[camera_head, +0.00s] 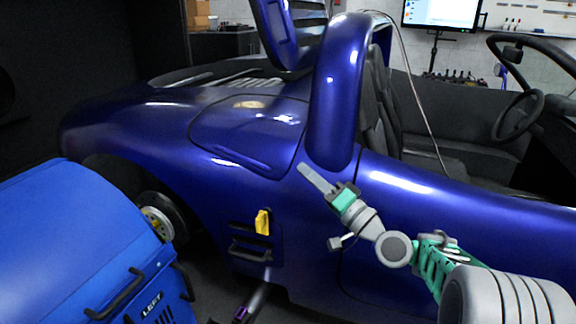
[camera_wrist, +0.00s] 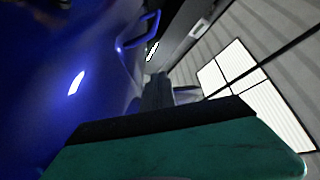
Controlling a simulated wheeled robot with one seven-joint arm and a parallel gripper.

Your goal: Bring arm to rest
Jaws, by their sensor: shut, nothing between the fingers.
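My gripper (camera_head: 315,178) is in front of the side of a blue open sports car (camera_head: 235,130) in the head view. Its fingers are together and point up and to the left, with nothing held between them. They overlap the bodywork just below the roll hoop in the picture; I cannot tell whether they touch it. My arm comes in from the lower right. In the wrist view, the teal and black gripper body (camera_wrist: 180,145) fills the bottom, with blue bodywork (camera_wrist: 60,60) at the left.
A blue machine (camera_head: 80,235) with black handles stands at the lower left, near the bare wheel hub (camera_head: 158,222). A yellow tag (camera_head: 262,222) hangs on the car's side vent. A raised blue panel (camera_head: 275,30) and the roll hoop (camera_head: 336,90) rise above the body. A monitor (camera_head: 440,14) is behind.

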